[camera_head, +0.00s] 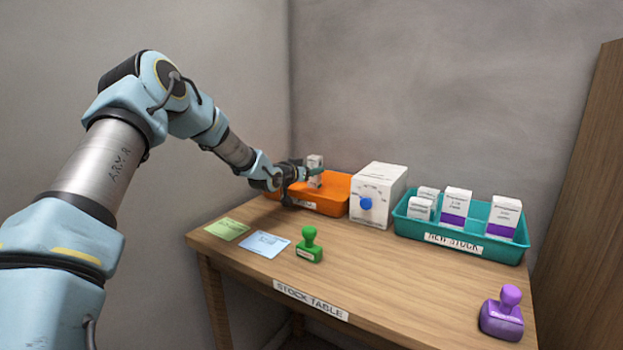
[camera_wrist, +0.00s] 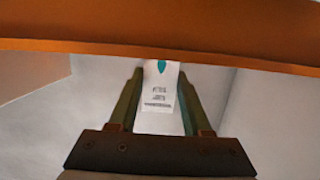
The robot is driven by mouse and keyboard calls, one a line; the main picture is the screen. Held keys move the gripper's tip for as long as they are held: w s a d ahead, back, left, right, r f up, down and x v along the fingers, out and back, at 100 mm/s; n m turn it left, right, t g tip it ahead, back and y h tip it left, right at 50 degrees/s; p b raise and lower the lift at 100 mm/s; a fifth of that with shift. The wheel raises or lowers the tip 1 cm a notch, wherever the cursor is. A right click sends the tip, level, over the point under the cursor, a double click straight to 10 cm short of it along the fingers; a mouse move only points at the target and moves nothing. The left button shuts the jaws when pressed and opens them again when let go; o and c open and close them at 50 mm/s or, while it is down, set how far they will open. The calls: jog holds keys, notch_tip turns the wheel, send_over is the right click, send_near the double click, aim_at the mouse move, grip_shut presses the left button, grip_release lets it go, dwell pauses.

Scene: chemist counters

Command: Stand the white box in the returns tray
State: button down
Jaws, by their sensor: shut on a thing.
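A small white box (camera_head: 315,161) is held upright between the fingers of my gripper (camera_head: 308,172), at the orange tray (camera_head: 333,196) at the back left of the table. In the wrist view the white box (camera_wrist: 160,95) sits between the two fingers, with a teal drop mark and dark print on its face. The orange tray's rim (camera_wrist: 160,52) crosses the top of that view. The tray's front label is too small to read. The gripper partly hides the box's lower end, so I cannot tell whether it touches the tray floor.
A white device with a blue knob (camera_head: 378,195) stands right of the orange tray. A teal NEW STOCK tray (camera_head: 470,246) holds several white boxes. Green (camera_head: 309,246) and purple (camera_head: 502,314) stamps and two paper notes (camera_head: 227,229) lie nearer. The table's front middle is clear.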

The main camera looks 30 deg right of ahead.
aim_at(313, 178)
jog(key=shift+f, duration=1.45)
jog(key=shift+f, duration=0.1)
jog(key=shift+c, duration=1.7)
grip_release()
jog(key=shift+a, duration=0.15)
jog(key=b+v, duration=0.1)
jog(key=v, duration=1.1)
jog(key=shift+b, duration=0.4)
